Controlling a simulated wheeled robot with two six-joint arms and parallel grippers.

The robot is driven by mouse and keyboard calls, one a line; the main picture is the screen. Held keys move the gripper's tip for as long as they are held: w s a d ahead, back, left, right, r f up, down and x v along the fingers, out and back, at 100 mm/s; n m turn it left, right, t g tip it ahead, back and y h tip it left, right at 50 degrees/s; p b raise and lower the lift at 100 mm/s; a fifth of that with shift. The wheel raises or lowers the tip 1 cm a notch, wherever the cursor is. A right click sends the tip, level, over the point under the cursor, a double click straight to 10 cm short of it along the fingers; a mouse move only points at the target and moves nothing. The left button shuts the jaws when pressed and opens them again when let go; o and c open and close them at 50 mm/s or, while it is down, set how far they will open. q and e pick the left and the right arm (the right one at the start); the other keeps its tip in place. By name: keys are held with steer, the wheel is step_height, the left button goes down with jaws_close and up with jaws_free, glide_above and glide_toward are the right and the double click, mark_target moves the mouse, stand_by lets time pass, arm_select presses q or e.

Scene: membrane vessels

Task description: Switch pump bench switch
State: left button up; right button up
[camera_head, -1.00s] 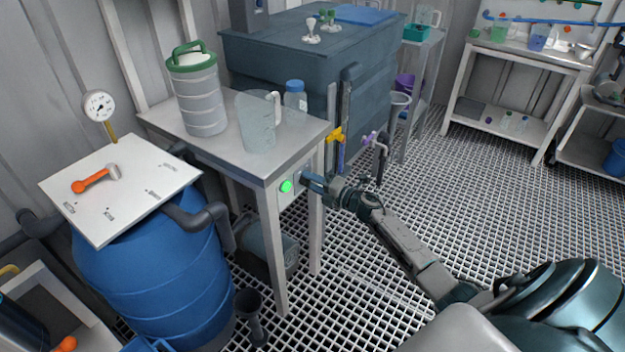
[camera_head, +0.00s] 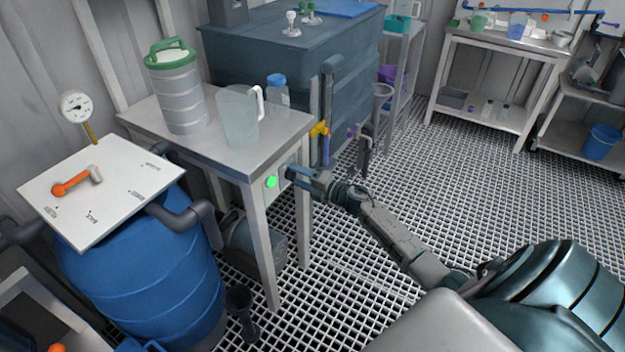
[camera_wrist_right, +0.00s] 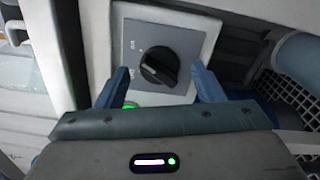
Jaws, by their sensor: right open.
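The pump bench switch is a black rotary knob (camera_wrist_right: 159,67) on a grey plate inside a white box, close ahead in the right wrist view. My right gripper (camera_wrist_right: 160,88) is open, with one blue finger on each side of the knob; I cannot tell whether they touch it. In the head view the right gripper (camera_head: 289,173) is at the switch box (camera_head: 268,192) on the bench's front leg, and it hides the knob there. A green light (camera_head: 271,182) glows on the box beside it. My left gripper is not in view.
The bench (camera_head: 200,145) carries a green-lidded container (camera_head: 178,95), a clear jug (camera_head: 238,118) and a blue-capped bottle (camera_head: 278,92). A blue barrel (camera_head: 145,275) stands at left. Pipes with a yellow valve (camera_head: 319,129) stand right of the bench. The grated floor at right is open.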

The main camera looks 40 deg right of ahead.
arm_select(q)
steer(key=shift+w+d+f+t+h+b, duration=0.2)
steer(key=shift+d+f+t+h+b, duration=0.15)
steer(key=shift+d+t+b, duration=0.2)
arm_select(e)
steer(key=v, duration=1)
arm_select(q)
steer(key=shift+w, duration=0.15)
